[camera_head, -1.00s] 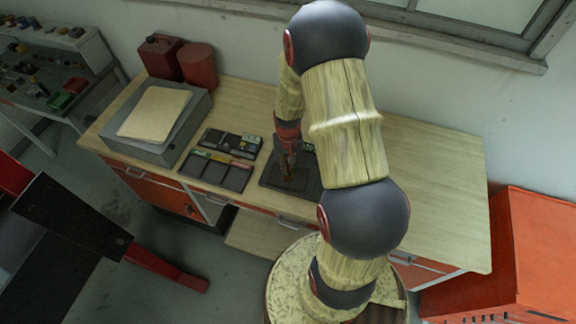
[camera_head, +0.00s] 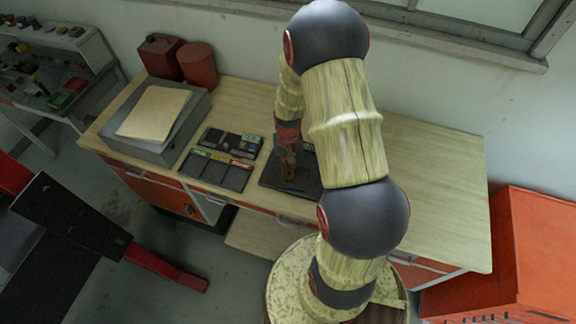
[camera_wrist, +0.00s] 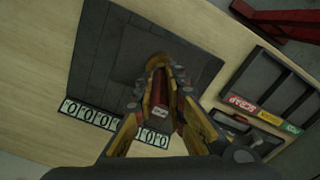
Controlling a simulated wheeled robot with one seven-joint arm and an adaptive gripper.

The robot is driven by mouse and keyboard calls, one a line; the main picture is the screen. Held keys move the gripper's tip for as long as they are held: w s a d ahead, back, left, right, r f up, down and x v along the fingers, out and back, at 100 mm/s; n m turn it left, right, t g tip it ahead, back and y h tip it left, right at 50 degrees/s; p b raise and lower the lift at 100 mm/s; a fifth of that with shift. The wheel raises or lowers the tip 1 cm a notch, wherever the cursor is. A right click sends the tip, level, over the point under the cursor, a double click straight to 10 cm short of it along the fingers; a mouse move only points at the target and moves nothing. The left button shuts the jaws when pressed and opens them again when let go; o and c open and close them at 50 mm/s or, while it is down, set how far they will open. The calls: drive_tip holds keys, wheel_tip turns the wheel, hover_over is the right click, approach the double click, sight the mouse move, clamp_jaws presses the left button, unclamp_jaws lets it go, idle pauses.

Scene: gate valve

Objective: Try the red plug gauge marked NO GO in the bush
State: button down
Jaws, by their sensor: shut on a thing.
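My gripper (camera_wrist: 160,68) points down over a dark square plate (camera_wrist: 100,50) on the bench. Its fingers are shut on a red thing with a small pale label (camera_wrist: 160,106), which looks like the red plug gauge; I cannot read the label. In the head view my gripper (camera_head: 288,170) is low over the same plate (camera_head: 271,179), partly behind my arm.
A black tray with green, yellow and red labels (camera_head: 213,171) lies left of the plate, with another dark tray (camera_head: 231,142) behind it. A row of number tiles (camera_wrist: 88,115) runs along the plate's edge. A grey box (camera_head: 180,137) stands farther left. The bench's right side is clear.

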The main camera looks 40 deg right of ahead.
drive_tip(key=shift+r, duration=0.25)
idle(0.3)
drive_tip(key=shift+d+f, duration=0.1)
drive_tip(key=shift+f, duration=0.15)
idle(1.9)
drive_tip(key=shift+r, duration=0.25)
idle(0.6)
idle(0.8)
drive_tip(key=shift+f+b, duration=0.25)
drive_tip(key=shift+b, duration=0.2)
idle(0.9)
drive_tip(key=shift+r+p, duration=0.3)
drive_tip(key=shift+r, duration=0.25)
idle(0.7)
drive_tip(key=shift+r, duration=0.3)
drive_tip(key=shift+r, duration=0.15)
drive_tip(key=shift+r+p, duration=1.7)
drive_tip(key=shift+r, duration=0.65)
